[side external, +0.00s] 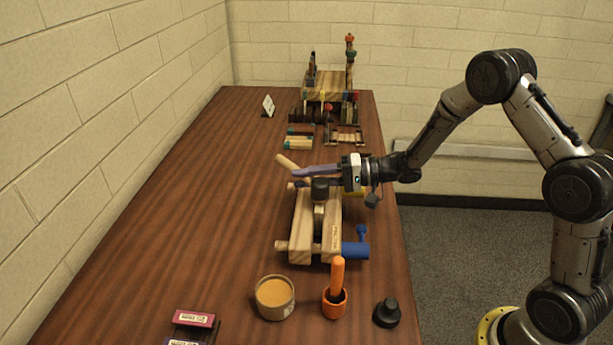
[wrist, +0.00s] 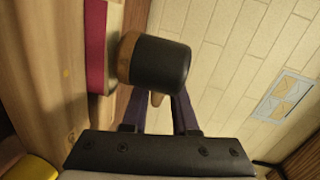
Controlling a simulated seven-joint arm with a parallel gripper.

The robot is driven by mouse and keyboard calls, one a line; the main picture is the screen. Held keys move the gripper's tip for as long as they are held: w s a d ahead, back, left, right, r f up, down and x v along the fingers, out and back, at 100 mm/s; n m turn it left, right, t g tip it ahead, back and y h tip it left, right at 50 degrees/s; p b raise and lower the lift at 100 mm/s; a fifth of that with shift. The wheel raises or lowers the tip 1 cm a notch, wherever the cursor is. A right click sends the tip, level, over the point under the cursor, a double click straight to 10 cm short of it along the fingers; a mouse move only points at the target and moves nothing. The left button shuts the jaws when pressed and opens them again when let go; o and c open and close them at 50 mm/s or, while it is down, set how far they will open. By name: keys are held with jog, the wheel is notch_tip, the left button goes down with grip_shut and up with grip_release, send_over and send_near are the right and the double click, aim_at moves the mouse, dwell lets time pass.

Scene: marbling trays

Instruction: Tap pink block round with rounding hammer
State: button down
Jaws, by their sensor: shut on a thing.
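My gripper (side external: 318,171) has its purple fingers shut on the rounding hammer, above the far end of a wooden press (side external: 303,222). The hammer's head (side external: 319,189) is black; in the wrist view the head (wrist: 160,62) shows a tan wooden face and sits just beyond my fingers. A bit of its handle shows between the fingers. The pink block (wrist: 97,45) lies against pale wood in the wrist view, right beside the hammer's wooden face. I cannot tell whether they touch. In the side view I cannot make out the pink block.
A blue clamp handle (side external: 356,249) sticks out at the press's near right. In front stand a tan-filled round tub (side external: 275,297), an orange-handled tool in an orange cup (side external: 335,303) and a black knob (side external: 387,313). A tool rack (side external: 330,88) stands far back.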

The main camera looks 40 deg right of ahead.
jog(key=shift+f, duration=0.35)
jog(key=shift+r, duration=0.15)
jog(key=shift+r, duration=2.55)
jog(key=shift+w+d+f, duration=0.3)
jog(key=shift+f, duration=0.35)
jog(key=shift+w+d+f, duration=0.3)
jog(key=shift+f, duration=0.35)
jog(key=shift+w+d+f, duration=0.3)
jog(key=shift+f, duration=0.35)
jog(key=shift+f, duration=0.6)
jog(key=shift+r, duration=0.5)
